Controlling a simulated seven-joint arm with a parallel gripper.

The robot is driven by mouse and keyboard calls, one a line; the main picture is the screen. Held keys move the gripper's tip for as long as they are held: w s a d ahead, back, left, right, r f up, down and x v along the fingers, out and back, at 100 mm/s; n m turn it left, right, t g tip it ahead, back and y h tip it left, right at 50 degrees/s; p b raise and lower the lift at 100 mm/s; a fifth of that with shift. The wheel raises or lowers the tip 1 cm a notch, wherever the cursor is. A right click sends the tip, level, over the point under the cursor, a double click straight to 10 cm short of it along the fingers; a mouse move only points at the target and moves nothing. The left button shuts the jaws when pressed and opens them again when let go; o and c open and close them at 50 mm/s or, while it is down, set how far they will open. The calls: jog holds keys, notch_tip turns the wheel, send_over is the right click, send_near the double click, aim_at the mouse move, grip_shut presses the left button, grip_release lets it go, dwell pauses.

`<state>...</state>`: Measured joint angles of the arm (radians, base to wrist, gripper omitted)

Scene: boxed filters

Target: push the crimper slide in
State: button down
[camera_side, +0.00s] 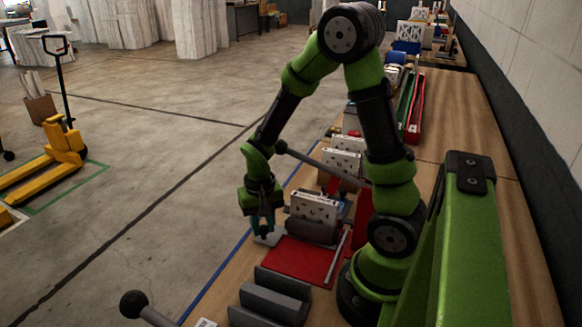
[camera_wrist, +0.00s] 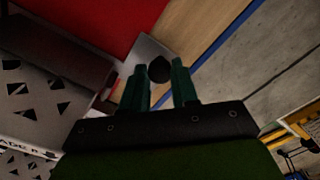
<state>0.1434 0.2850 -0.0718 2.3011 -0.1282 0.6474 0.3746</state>
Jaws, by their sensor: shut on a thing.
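The crimper slide is a flat grey plate (camera_wrist: 146,50) with a dark round knob (camera_wrist: 159,69) on it. The plate shows in the side view (camera_side: 268,239) by the table's left edge, sticking out beside the crimper's dark block (camera_side: 311,230). My gripper (camera_side: 263,226) points down over the plate from above. In the wrist view my gripper's green fingers (camera_wrist: 160,78) stand on either side of the knob, shut on it. The block (camera_wrist: 62,42) and a white perforated plate (camera_wrist: 35,105) lie left of the fingers there. The side view hides the knob behind the fingers.
A red mat (camera_side: 290,262) and a dark grey channel block (camera_side: 270,296) lie nearer the camera. A long lever with a ball end (camera_side: 281,147) reaches across behind my gripper. Left of the blue edge strip (camera_side: 232,256) is open floor.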

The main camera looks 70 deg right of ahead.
jog(key=shift+d, duration=0.7)
jog(key=c, duration=0.9)
grip_release()
jog(key=shift+o, duration=0.2)
jog(key=shift+a, duration=0.1)
